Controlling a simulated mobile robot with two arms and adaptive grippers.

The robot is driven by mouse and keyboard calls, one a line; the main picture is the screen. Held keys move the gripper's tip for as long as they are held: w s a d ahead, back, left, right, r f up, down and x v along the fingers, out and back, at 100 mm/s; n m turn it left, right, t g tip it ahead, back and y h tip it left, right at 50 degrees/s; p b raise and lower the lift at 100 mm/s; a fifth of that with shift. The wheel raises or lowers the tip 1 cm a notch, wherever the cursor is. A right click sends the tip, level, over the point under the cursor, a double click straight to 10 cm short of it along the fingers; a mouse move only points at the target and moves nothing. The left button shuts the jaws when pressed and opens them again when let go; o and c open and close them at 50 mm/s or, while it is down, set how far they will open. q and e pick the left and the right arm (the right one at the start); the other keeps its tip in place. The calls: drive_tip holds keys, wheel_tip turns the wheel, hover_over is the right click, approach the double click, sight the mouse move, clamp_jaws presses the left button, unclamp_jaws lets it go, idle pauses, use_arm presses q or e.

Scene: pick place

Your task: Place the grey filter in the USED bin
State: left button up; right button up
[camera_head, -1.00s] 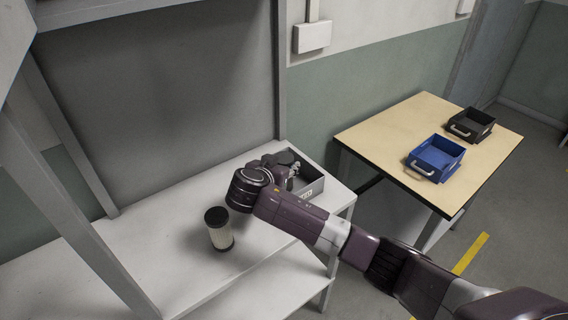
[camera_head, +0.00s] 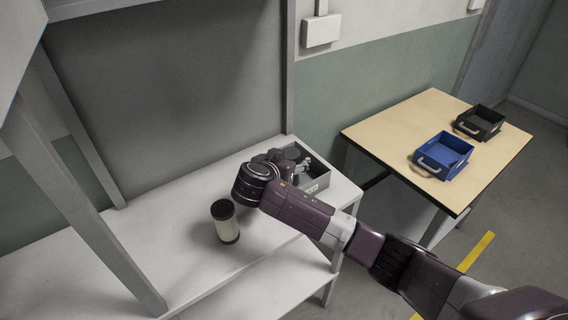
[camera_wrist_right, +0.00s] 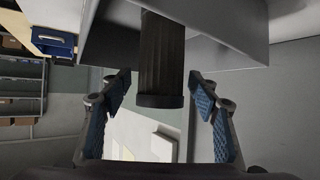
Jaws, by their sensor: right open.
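A dark grey ribbed filter (camera_wrist_right: 163,55) with a black end cap shows in the right wrist view, between my right fingers and apart from both blue pads. My right gripper (camera_wrist_right: 160,113) is open. In the head view my right gripper (camera_head: 303,165) is at the grey bin on the white shelf, largely hidden by my wrist. The grey bin (camera_head: 318,184) has a pale label that I cannot read. A cream filter (camera_head: 226,222) with black caps stands upright on the shelf, left of my wrist. No USED lettering is legible. My left gripper is not in view.
A wooden-topped table (camera_head: 385,130) stands to the right, across a gap from the shelf. It carries a blue bin (camera_head: 430,166) and a black bin (camera_head: 470,130). A shelf upright (camera_head: 95,200) rises at left. The shelf front around the cream filter is clear.

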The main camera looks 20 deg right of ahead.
drive_tip(key=b+v, duration=0.2)
drive_tip(key=v, duration=0.9)
drive_tip(key=shift+f, duration=0.2)
drive_tip(key=shift+s+a+r, duration=0.2)
drive_tip(key=shift+s+r, duration=0.05)
drive_tip(key=shift+s, duration=0.05)
